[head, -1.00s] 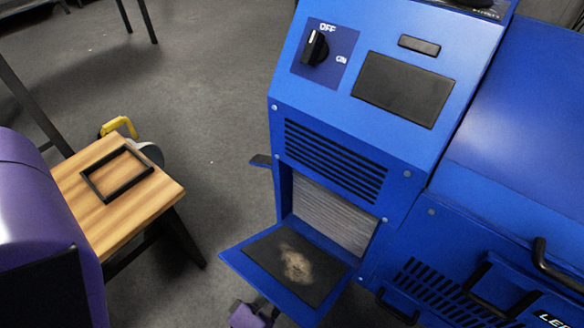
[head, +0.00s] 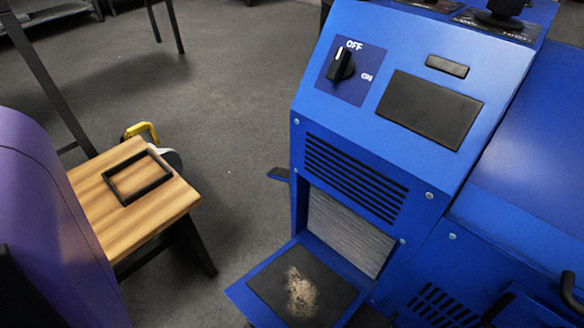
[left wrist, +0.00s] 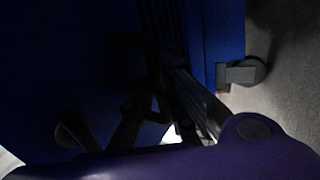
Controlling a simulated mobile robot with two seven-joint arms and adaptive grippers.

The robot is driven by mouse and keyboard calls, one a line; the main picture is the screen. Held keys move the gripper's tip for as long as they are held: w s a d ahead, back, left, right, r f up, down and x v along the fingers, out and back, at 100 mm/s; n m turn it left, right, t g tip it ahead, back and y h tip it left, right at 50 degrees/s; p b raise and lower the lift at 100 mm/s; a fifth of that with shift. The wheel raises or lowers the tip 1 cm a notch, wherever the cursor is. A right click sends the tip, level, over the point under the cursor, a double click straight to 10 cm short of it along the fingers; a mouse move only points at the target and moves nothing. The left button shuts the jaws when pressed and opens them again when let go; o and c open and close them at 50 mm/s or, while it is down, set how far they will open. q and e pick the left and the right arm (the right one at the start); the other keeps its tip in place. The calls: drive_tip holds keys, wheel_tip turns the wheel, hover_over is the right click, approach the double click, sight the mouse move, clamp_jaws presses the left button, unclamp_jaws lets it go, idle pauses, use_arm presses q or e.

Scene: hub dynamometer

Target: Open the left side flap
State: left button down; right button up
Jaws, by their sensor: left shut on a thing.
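The blue machine (head: 385,170) stands right of centre in the head view. Its front flap (head: 340,310) is folded down, with a dark, dusty inner face. A small black tab (head: 279,174) sticks out of the machine's left side. The left side flap cannot be made out clearly. My left gripper (left wrist: 170,75) shows in the left wrist view, low beside dark blue panels. It is shut on a dark thing, perhaps a handle; shadow hides its outline and the contact. My left gripper and my right gripper are both outside the head view.
A wooden table (head: 175,208) with a black frame (head: 138,178) on it stands at the left. A yellow-handled object (head: 143,132) is behind it. Grey floor lies open between table and machine. A caster (left wrist: 242,73) shows beside a blue edge in the left wrist view.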

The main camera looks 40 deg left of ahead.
use_arm(q)
drive_tip(key=shift+s+d+f, duration=0.2)
drive_tip(key=shift+s+f, duration=0.2)
drive_tip(key=shift+s, duration=0.15)
drive_tip(key=c, duration=2)
unclamp_jaws()
drive_tip(key=shift+o, duration=0.9)
drive_tip(key=shift+w+a+r, duration=0.1)
drive_tip(key=shift+w+a, duration=0.05)
